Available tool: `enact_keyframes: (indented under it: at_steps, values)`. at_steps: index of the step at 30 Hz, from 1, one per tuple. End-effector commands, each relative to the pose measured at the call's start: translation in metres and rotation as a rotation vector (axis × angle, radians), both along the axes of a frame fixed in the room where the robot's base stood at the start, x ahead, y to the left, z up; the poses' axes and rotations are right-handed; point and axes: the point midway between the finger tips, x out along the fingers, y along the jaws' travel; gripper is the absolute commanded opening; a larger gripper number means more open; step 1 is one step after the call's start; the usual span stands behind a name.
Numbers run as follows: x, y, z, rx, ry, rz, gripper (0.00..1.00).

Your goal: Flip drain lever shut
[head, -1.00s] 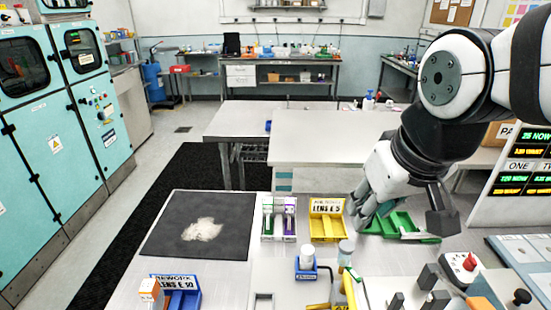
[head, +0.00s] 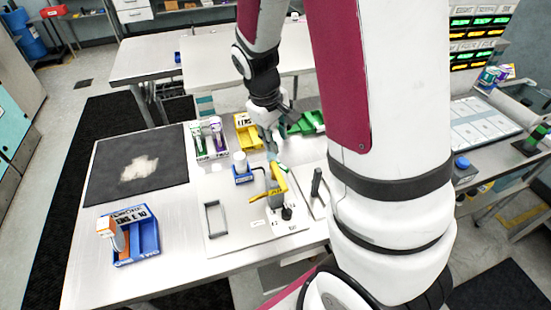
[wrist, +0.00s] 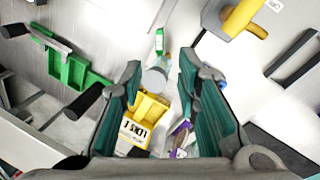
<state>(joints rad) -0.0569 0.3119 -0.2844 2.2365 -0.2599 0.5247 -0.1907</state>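No part is clearly marked as the drain lever. A yellow lever-like part (head: 278,180) stands on the light panel in the head view, and a short black knob (head: 287,213) is just below it. A yellow bar (wrist: 243,16) shows at the top of the wrist view; I cannot tell whether it is the same part. My gripper (head: 271,146) points down above the panel's far end, beyond the yellow part. In the wrist view my gripper (wrist: 160,66) has its teal fingers spread, with nothing held.
Near my gripper are a yellow bin (head: 247,131), a green bin (head: 306,122) and a white-and-purple tray (head: 212,142). A blue holder (head: 243,174) and a grey handle (head: 215,219) are left of the yellow part. The dark mat (head: 110,172) is mostly clear.

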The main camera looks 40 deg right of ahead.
Motion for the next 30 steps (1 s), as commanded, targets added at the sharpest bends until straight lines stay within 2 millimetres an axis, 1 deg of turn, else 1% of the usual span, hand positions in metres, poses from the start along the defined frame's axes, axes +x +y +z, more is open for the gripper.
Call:
enact_keyframes:
  at_steps: [5,15,21,25,30]
  values:
    - [-0.001,-0.005,-0.022,0.0,0.006,-0.001,0.3]
    - [0.001,-0.018,-0.079,0.001,0.005,-0.003,0.3]
    - [0.003,-0.025,-0.108,0.001,0.004,-0.003,0.3]
    - [0.004,-0.028,-0.12,0.0,0.003,-0.003,0.3]
    - [0.005,-0.03,-0.129,0.001,0.0,-0.002,0.3]
